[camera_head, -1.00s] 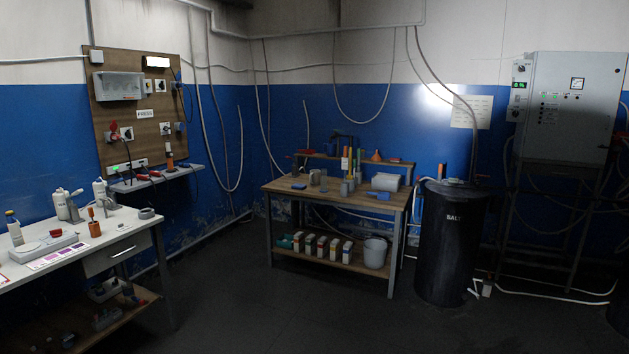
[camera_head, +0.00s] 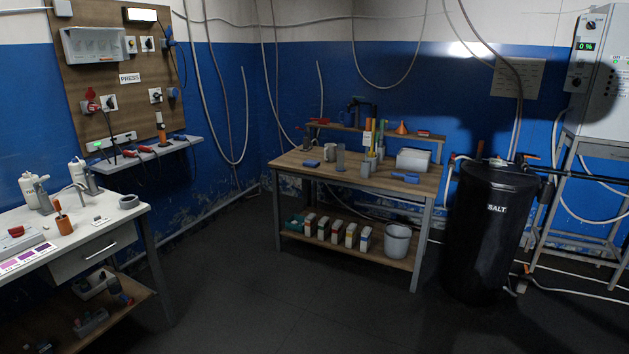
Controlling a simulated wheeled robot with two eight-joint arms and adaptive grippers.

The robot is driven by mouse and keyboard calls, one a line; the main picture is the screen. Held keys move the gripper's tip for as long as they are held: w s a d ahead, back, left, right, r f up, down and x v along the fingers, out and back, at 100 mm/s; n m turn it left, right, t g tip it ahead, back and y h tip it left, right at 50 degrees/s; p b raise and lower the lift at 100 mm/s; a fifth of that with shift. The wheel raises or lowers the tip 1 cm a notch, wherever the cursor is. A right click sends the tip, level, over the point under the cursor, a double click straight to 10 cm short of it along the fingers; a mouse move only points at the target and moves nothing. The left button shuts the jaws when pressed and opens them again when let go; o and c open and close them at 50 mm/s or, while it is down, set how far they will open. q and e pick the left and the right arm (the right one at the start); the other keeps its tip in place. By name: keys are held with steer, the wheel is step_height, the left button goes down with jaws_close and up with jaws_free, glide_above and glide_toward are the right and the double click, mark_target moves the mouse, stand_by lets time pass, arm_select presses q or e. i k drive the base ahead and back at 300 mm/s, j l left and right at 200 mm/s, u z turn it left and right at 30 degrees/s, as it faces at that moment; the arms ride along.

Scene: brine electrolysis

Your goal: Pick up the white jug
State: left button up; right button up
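No white jug can be told for certain at this size. A small pale grey jug-like vessel (camera_head: 329,152) stands upright on the wooden workbench (camera_head: 299,158), towards its back left. A light bucket (camera_head: 397,241) stands on the bench's lower shelf at the right. A white rectangular container (camera_head: 413,160) sits on the bench top at the right. Neither of my grippers is in view, and nothing in view is held.
A black salt tank (camera_head: 487,235) stands just right of the bench. A white table (camera_head: 132,222) with bottles is at the left, below a tool board (camera_head: 130,60). Several cartons (camera_head: 337,230) line the lower shelf. The dark floor (camera_head: 235,275) before the bench is clear.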

mark_target(329, 151)
steer(key=i, duration=2.8)
